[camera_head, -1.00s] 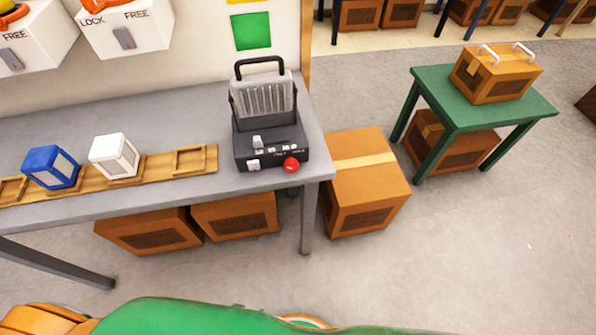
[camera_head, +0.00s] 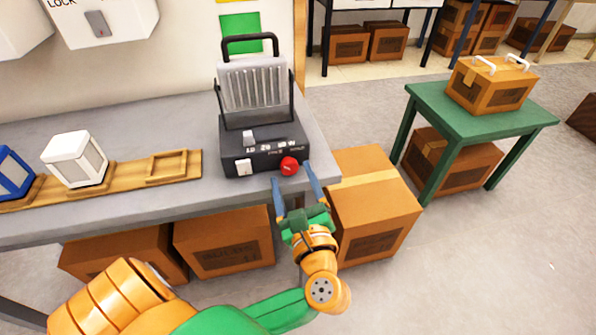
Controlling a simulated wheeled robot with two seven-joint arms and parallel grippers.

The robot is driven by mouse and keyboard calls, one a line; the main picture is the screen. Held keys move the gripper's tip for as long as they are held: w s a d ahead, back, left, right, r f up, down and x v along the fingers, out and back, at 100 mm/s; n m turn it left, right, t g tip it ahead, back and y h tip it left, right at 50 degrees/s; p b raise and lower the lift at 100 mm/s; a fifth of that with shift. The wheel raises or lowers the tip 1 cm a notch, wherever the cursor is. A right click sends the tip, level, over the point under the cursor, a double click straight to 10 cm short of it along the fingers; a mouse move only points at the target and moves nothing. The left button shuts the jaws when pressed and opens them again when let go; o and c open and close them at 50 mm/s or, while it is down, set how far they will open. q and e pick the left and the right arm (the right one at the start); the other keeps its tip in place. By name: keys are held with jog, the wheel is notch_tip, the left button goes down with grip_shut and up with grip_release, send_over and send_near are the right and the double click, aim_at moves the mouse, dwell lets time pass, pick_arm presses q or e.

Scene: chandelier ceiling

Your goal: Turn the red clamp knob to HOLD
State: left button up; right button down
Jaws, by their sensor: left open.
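The red clamp knob (camera_head: 289,166) sits on the front right corner of a dark grey device (camera_head: 262,154) on the table. A ribbed grey panel (camera_head: 254,84) with a black handle stands upright at the device's back. My left gripper (camera_head: 294,178) is open, with its two blue fingers reaching up to either side of the knob. I cannot tell whether the fingers touch it. The labels beside the knob are too small to read surely. My right gripper does not show.
The grey table (camera_head: 120,124) carries a wooden rack (camera_head: 126,172) with a white block (camera_head: 74,158) and a blue block (camera_head: 12,172). A cardboard box (camera_head: 374,210) stands on the floor right of my gripper. A green table (camera_head: 478,118) with a handled box stands at the right.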

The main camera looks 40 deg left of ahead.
aim_at(289, 165)
pick_arm(q)
jog(key=shift+x, duration=1.2)
jog(key=shift+c, duration=0.2)
grip_shut()
